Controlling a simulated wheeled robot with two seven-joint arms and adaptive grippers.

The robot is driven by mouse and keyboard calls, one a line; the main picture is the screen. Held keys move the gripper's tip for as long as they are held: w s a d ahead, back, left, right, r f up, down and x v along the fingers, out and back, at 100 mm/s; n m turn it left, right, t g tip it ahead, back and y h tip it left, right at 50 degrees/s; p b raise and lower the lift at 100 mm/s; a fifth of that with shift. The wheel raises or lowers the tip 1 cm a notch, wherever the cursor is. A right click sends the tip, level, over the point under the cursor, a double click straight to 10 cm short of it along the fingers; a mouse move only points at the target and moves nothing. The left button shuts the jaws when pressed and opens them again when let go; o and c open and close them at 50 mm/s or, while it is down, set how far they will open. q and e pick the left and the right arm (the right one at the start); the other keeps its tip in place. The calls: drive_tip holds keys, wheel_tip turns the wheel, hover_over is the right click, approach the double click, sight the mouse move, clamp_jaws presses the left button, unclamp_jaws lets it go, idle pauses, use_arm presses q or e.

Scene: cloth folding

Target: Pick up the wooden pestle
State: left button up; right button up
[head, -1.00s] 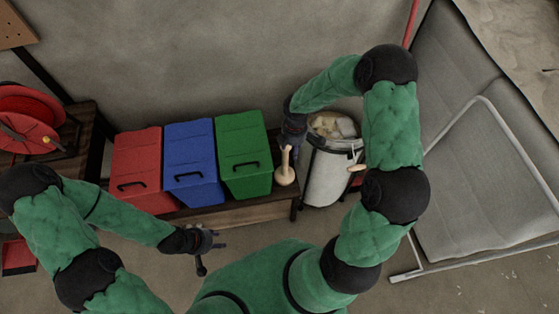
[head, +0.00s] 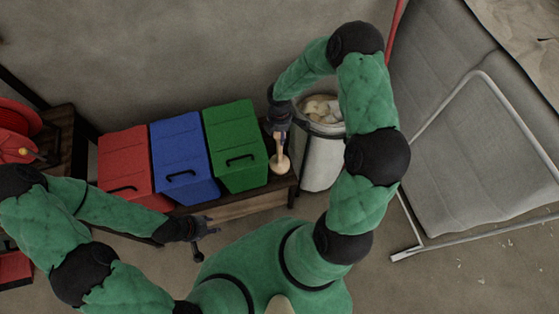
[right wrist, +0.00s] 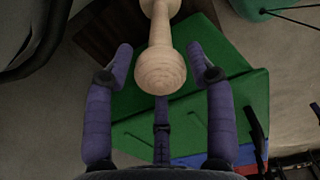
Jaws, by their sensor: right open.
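The pale wooden pestle (head: 280,162) stands upright on the wooden bench, just right of the green bin. My right gripper (head: 278,131) is above it, fingers pointing down around its upper end. In the right wrist view the pestle's round knob (right wrist: 160,70) lies between the spread purple fingers of the right gripper (right wrist: 160,52), with gaps on both sides. The gripper is open, and I see no finger pressing on the pestle. My left gripper (head: 207,228) is empty, its fingers spread, in front of the bench and away from the pestle.
Red (head: 124,165), blue (head: 183,155) and green (head: 236,145) lidded bins stand in a row on the bench (head: 235,204). A white bin (head: 320,165) with pale contents stands close to the pestle's right. A red reel (head: 18,130) is at far left.

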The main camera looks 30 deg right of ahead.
drive_tip(key=b, duration=0.2)
hover_over(280, 151)
drive_tip(key=w, duration=0.1)
drive_tip(key=f, duration=0.4)
drive_tip(key=shift+w+d+f, duration=0.2)
drive_tip(key=shift+d+f, duration=0.05)
drive_tip(key=shift+f, duration=0.05)
drive_tip(key=shift+r+p, duration=0.1)
drive_tip(key=shift+p, duration=0.2)
drive_tip(key=c, duration=1.1)
drive_tip(key=shift+o, duration=0.2)
drive_tip(key=shift+w, duration=0.1)
